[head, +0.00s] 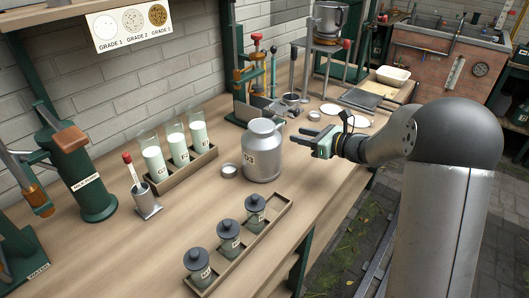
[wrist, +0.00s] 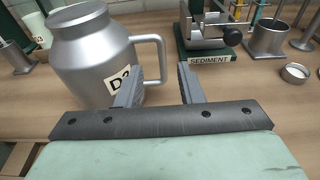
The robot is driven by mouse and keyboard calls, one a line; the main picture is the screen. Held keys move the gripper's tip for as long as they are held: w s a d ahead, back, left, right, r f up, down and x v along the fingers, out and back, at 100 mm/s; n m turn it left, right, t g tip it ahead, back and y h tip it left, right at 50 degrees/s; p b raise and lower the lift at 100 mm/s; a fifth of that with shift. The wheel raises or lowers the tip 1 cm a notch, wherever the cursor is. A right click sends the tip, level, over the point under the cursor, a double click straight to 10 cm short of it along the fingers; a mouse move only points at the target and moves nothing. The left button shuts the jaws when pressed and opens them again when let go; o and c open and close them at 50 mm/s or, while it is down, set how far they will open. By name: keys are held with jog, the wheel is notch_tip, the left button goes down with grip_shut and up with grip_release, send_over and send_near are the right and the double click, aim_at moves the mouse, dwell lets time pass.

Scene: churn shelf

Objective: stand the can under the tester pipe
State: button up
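The can (head: 262,152) is a grey metal milk can labelled D3, standing upright on the wooden bench. In the wrist view the can (wrist: 90,60) fills the left, with its loop handle toward my gripper. My gripper (head: 308,143) is open and empty, to the right of the can in the head view. In the wrist view the gripper (wrist: 158,82) has its fingers apart, with the handle showing ahead between them; I cannot tell whether they touch it. The green sediment tester (head: 243,85) stands behind the can; its labelled base (wrist: 215,60) shows in the wrist view. Its pipe is not clear.
A rack with several glass milk bottles (head: 178,150) stands left of the can. A tray of lidded jars (head: 236,240) is in front. A small round lid (head: 230,171) lies close by the can. A metal cup (wrist: 268,40) and a shallow dish (wrist: 295,73) stand right of the tester.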

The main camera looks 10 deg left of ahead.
aim_at(281, 128)
jog(key=x, duration=0.8)
jog(key=shift+w+p, duration=0.15)
jog(key=shift+p, duration=0.2)
grip_shut()
dwell(0.5)
dwell(0.4)
jog(key=shift+r, duration=0.25)
